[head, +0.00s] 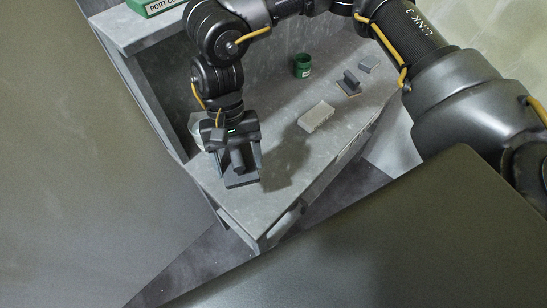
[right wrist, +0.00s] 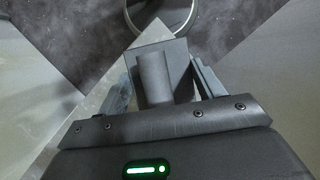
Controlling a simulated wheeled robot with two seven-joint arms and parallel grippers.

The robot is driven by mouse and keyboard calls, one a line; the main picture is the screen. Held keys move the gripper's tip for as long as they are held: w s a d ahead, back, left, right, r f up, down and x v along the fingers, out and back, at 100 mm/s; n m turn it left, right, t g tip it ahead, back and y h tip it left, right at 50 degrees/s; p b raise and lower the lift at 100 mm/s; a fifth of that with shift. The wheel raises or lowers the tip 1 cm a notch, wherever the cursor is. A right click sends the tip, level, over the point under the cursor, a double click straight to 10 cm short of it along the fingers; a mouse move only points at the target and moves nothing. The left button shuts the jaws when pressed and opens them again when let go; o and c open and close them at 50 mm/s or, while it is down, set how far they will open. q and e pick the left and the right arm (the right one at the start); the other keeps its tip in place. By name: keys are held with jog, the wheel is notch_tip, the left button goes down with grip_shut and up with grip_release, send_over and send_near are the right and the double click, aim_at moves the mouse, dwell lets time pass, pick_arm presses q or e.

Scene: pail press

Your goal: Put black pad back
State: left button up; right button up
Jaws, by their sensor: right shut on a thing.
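My right gripper (head: 238,161) points down over the near left end of the grey bench. It is shut on the black pad (head: 240,181), a dark flat plate with a raised round-edged grip. In the right wrist view the pad's grip (right wrist: 155,80) sits between the two fingers. The pad is at or just above the bench top; I cannot tell whether it touches. My left gripper is not in view.
On the bench (head: 228,202) lie a pale grey block (head: 316,116), a smaller dark pad with a handle (head: 349,84), a small grey block (head: 368,64) and a green jar (head: 302,66). A green box (head: 152,6) stands on the upper ledge. A pale round object (head: 196,127) is partly hidden behind my gripper.

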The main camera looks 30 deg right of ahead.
jog(key=s+d+f+m+t+y, duration=0.1)
jog(key=s+d+m+t+y, duration=0.1)
jog(key=d+m, duration=0.6)
jog(key=s+d+f+m+t+y, duration=0.2)
jog(key=d+m, duration=0.4)
jog(key=d, duration=0.3)
jog(key=m+b, duration=0.2)
send_near(268, 168)
jog(key=shift+s+a+f+t, duration=0.15)
jog(key=shift+s+a+f, duration=0.15)
jog(key=shift+a, duration=0.25)
jog(key=shift+s+a+f+t, duration=0.15)
jog(key=shift+s+a+f, duration=0.15)
jog(key=shift+a, duration=0.2)
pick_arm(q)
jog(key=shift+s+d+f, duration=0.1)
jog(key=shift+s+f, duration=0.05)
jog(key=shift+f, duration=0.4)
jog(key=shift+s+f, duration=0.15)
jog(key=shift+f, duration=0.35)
pick_arm(e)
jog(key=shift+w+a+f, duration=0.2)
jog(key=shift+f, duration=0.1)
jog(key=shift+w+a+f, duration=0.1)
jog(key=shift+w+f, duration=0.05)
jog(key=shift+f, duration=1.7)
